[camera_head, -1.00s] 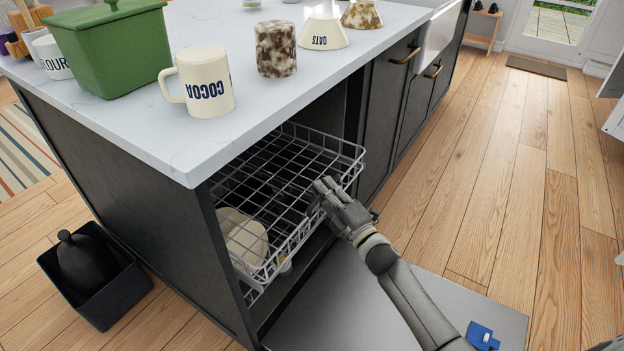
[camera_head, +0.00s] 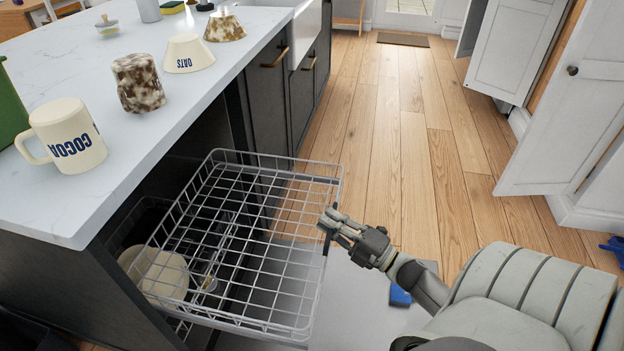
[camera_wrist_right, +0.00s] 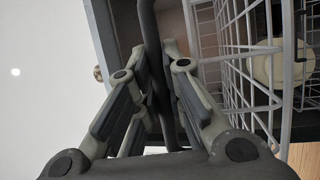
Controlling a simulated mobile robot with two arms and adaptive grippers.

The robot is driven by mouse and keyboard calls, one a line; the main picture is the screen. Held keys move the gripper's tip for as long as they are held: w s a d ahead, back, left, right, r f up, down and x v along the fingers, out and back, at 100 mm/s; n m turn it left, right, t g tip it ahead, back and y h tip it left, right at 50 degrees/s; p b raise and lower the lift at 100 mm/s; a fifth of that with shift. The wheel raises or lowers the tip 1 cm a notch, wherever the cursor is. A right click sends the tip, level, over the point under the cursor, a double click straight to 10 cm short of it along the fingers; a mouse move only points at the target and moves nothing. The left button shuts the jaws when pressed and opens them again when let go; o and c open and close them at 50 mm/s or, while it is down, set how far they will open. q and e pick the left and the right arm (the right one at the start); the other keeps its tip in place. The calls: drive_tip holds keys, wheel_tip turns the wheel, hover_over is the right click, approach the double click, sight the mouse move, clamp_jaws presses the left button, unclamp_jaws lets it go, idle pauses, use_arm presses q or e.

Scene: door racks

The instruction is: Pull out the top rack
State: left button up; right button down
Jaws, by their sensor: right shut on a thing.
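The top rack (camera_head: 215,307) is a grey wire rack that sticks well out of the dishwasher under the counter. Its bars also show in the right wrist view (camera_wrist_right: 231,60). My right gripper (camera_head: 328,222) is at the rack's front edge, on its right side in the head view. In the right wrist view the gripper's fingers (camera_wrist_right: 155,90) are closed around a dark bar at the rack's front. My left gripper is not in view.
A plate (camera_head: 160,277) sits below the top rack, inside the dishwasher. The opened dishwasher door (camera_head: 385,318) lies low under the rack. A cocoa mug (camera_head: 66,136) stands on the counter (camera_head: 110,190).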

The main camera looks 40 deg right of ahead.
drive_tip(key=shift+s+d, duration=0.2)
drive_tip(key=shift+s, duration=0.15)
drive_tip(key=c, duration=1.5)
unclamp_jaws()
drive_tip(key=v, duration=1.2)
